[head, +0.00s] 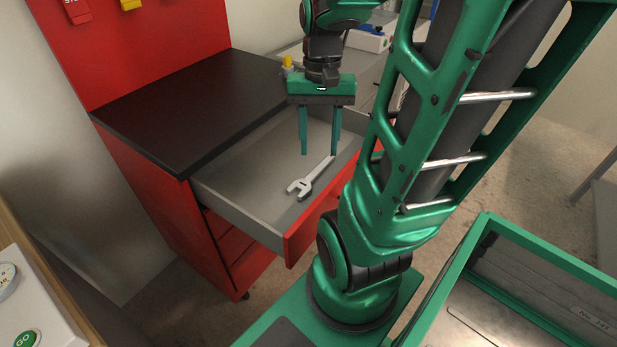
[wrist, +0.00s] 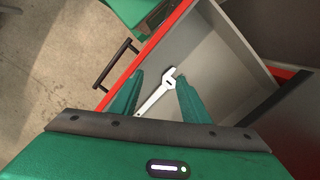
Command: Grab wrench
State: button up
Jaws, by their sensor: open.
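The wrench (head: 308,181) is silver-grey and lies flat on the floor of the open drawer (head: 240,208). Nothing is held.
The red cabinet (head: 165,205) has a black top (head: 190,110) behind the drawer. The drawer's walls rise around the wrench, and its red front (head: 305,228) carries a dark handle (wrist: 115,65). A green-rimmed bin (head: 540,270) stands at the lower right.

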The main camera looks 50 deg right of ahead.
jog(key=w+d+f+m+y, duration=0.2)
jog(key=w+d+f+m, duration=0.1)
jog(key=w+d+m, duration=0.15)
jog(key=m+y, duration=0.2)
send_near(311, 175)
jog(key=shift+x, duration=3.85)
grip_shut()
